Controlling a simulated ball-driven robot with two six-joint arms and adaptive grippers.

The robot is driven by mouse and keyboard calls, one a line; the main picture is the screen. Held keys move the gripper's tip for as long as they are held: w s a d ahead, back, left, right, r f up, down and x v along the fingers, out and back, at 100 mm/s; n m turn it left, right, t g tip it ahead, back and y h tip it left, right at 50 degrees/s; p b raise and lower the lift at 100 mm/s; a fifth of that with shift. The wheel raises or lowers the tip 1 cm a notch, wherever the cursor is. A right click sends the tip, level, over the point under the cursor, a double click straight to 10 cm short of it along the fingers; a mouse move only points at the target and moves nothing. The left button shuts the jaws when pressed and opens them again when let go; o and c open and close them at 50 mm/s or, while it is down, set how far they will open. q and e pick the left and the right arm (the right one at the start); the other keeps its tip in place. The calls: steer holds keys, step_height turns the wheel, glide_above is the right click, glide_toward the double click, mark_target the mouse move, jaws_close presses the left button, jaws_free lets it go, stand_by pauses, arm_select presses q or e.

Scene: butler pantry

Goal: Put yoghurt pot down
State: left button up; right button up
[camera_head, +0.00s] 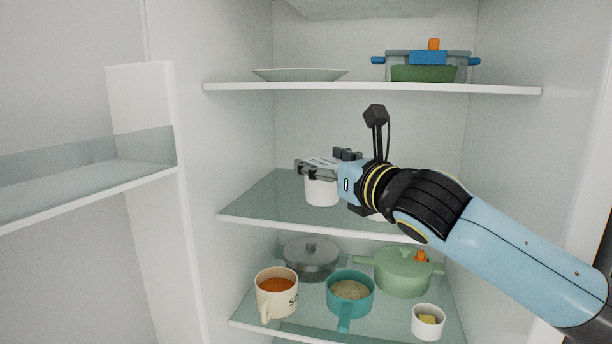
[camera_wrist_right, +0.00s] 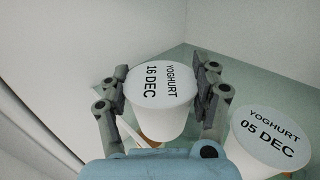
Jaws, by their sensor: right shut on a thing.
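A white yoghurt pot (camera_wrist_right: 161,112) with a lid reading "YOGHURT 16 DEC" is between the fingers of my right gripper (camera_wrist_right: 161,88). In the head view this pot (camera_head: 320,192) is upright at the middle shelf (camera_head: 262,209), under my right gripper (camera_head: 322,164), which is shut on it. I cannot tell whether its base touches the shelf. A second pot (camera_wrist_right: 268,140), its lid reading "YOGHURT 05 DEC", stands to the right in the wrist view. My arm mostly hides it in the head view. My left gripper is not in view.
The upper shelf (camera_head: 300,88) holds a plate (camera_head: 300,74) and a clipped glass container (camera_head: 425,72). The lower shelf holds a soup mug (camera_head: 276,298), a teal pot (camera_head: 349,301), a green lidded pot (camera_head: 402,272), a grey pot (camera_head: 310,262) and a white cup (camera_head: 428,328). The middle shelf's left part is clear.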

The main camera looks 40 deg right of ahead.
steer(key=w+f, duration=0.1)
steer(key=w, duration=0.1)
steer(key=w+f, duration=0.1)
steer(key=w, duration=0.1)
steer(key=w+f, duration=0.1)
steer(key=w, duration=0.2)
steer(key=shift+w+d, duration=0.1)
steer(key=shift+d, duration=0.2)
steer(key=shift+f, duration=0.45)
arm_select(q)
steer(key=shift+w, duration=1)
arm_select(e)
steer(key=o, duration=1.3)
